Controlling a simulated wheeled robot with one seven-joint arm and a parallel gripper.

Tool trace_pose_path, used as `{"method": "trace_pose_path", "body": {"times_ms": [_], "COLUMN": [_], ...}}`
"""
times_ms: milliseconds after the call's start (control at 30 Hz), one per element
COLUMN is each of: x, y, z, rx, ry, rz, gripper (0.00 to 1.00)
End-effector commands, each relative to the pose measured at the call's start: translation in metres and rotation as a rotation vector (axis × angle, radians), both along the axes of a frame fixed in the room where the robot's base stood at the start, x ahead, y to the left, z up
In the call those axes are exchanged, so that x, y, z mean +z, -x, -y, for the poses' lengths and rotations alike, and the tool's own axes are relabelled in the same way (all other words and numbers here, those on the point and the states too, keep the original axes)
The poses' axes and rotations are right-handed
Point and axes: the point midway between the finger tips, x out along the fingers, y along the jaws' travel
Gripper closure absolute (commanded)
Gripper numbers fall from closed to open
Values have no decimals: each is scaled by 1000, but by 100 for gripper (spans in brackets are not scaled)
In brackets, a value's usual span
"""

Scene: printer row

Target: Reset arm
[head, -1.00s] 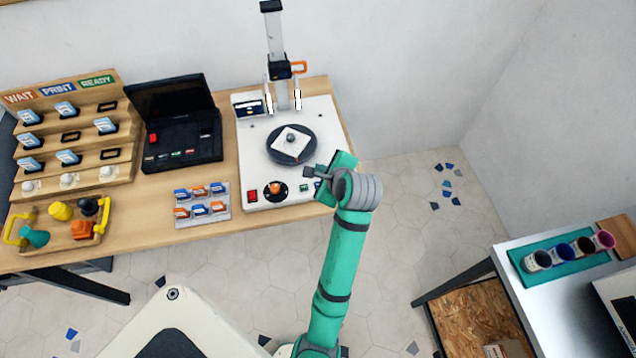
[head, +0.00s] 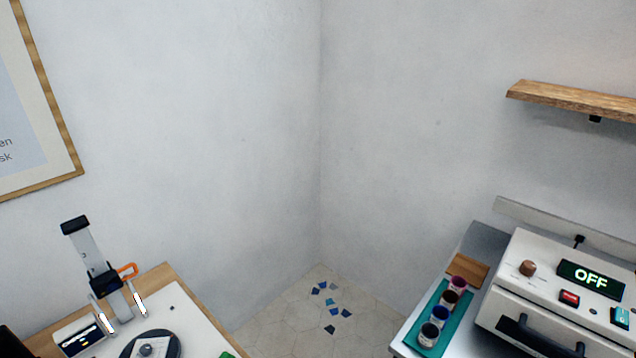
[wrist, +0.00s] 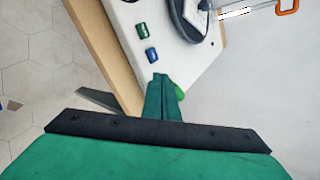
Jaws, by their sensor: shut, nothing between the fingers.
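My gripper (wrist: 163,98) shows in the wrist view as green fingers closed together, with nothing between them. It is at the edge of the white machine (wrist: 183,60), near a green knob and a blue knob on its front. I cannot tell whether it touches the machine. In the head view the white machine (head: 185,318) is at the lower left, and my arm is out of the picture except perhaps a green bit at the bottom edge.
A white press with a lit OFF display (head: 590,278) stands at right. Several cups (head: 440,313) stand in a teal tray (head: 424,342) beside it. A wooden shelf (head: 575,100) is on the wall. Floor (head: 290,325) with blue chips shows between the tables.

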Motion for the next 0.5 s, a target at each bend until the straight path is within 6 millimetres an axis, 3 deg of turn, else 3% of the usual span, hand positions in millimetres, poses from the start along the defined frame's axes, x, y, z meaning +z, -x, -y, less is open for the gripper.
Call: {"method": "trace_pose_path", "body": {"times_ms": [33, 200, 500], "x": [-14, -40, -62], "y": [7, 24, 74], "z": [15, 60, 138], "rx": [-4, 1, 29], "ry": [28, 139, 410], "rz": [37, 204, 472], "gripper": [100, 100, 100]}}
